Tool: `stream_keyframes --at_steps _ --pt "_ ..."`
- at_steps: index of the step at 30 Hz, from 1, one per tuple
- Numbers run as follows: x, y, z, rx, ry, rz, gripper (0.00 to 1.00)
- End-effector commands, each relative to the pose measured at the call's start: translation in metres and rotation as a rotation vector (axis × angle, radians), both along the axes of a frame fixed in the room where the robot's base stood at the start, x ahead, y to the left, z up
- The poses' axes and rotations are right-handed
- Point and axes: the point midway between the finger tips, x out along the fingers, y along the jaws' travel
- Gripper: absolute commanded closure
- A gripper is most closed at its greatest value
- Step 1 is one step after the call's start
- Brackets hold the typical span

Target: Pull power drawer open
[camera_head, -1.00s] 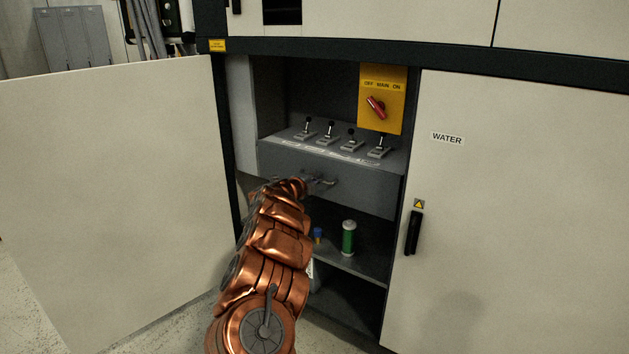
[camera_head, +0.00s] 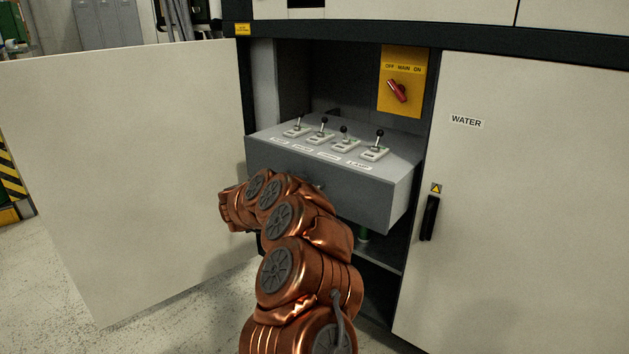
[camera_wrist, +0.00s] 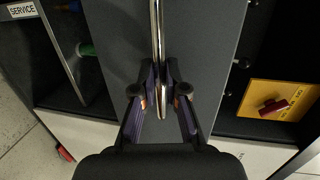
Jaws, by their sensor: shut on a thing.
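The power drawer (camera_head: 345,186) is a grey box with a row of several black-knobbed levers on its top. It stands out from the cabinet opening, well past the frame. In the wrist view its dark front (camera_wrist: 205,45) fills the middle, with a shiny metal bar handle (camera_wrist: 157,30) running across it. My gripper (camera_wrist: 160,88) is shut on the handle, one finger on each side of the bar. In the head view my copper arm hides the gripper and most of the handle.
An open cabinet door (camera_head: 125,170) stands at the left. The shut WATER door (camera_head: 530,200) with a black handle (camera_head: 430,218) is at the right. A red switch (camera_head: 398,92) sits on a yellow panel behind the drawer. A green container (camera_head: 364,236) shows below it.

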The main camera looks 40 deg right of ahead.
Motion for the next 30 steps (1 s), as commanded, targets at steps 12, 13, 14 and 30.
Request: stream_keyframes --at_steps 12,13,14,30 --pt "-0.006 0.074 -0.001 0.000 0.002 0.009 1.00" --pt "-0.006 0.077 -0.001 0.000 0.002 0.010 1.00" --pt "-0.006 0.079 -0.001 0.000 0.002 0.010 1.00" --pt "-0.007 0.089 0.000 0.000 0.001 0.008 1.00"
